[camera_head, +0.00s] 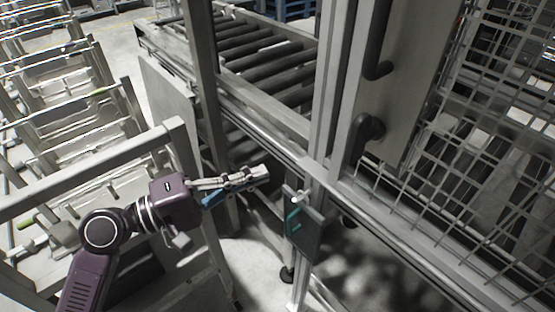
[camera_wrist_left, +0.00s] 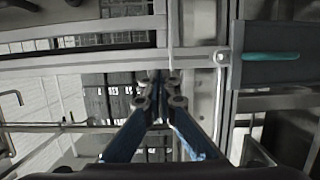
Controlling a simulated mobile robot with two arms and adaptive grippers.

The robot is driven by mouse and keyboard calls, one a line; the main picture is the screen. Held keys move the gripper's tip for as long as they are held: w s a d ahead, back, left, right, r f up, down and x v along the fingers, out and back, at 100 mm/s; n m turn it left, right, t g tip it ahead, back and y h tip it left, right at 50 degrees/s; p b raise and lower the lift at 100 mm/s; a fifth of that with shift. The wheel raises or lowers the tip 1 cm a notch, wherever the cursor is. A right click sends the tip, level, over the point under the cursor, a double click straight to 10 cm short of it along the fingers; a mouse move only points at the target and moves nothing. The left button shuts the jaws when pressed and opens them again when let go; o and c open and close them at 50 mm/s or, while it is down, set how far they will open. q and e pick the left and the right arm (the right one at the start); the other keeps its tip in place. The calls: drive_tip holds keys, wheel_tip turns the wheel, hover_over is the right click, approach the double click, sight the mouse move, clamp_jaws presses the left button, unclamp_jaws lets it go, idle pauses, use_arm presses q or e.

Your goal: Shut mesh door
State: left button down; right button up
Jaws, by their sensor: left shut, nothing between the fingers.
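The mesh door (camera_head: 470,160) is a grey wire grid at the right of the head view. A pale panel (camera_head: 410,90) and a dark handle (camera_head: 366,130) are by its left side, near an upright post (camera_head: 328,90). I cannot tell how far the door stands open. My left gripper (camera_head: 264,173) is shut and empty, left of the post and apart from the mesh. Its blue fingers meet in the left wrist view (camera_wrist_left: 158,82). My right gripper is not in view.
A dark box (camera_head: 304,232) with a teal handle is on the frame just right of my left gripper; it also shows in the left wrist view (camera_wrist_left: 270,72). A roller conveyor (camera_head: 265,62) lies behind. Grey metal racks (camera_head: 70,110) fill the left.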

sight(319, 155)
use_arm(q)
drive_tip(key=p+x, duration=0.1)
drive_tip(key=x, duration=0.5)
drive_tip(key=p+x, duration=0.1)
drive_tip(key=x, duration=0.3)
drive_tip(key=shift+s+d+r+p, duration=0.15)
drive_tip(key=shift+s+p, duration=0.15)
drive_tip(key=shift+p, duration=0.05)
drive_tip(key=s+d, duration=0.1)
drive_tip(key=s+d+p, duration=0.1)
drive_tip(key=s, duration=0.1)
drive_tip(key=shift+s, duration=0.1)
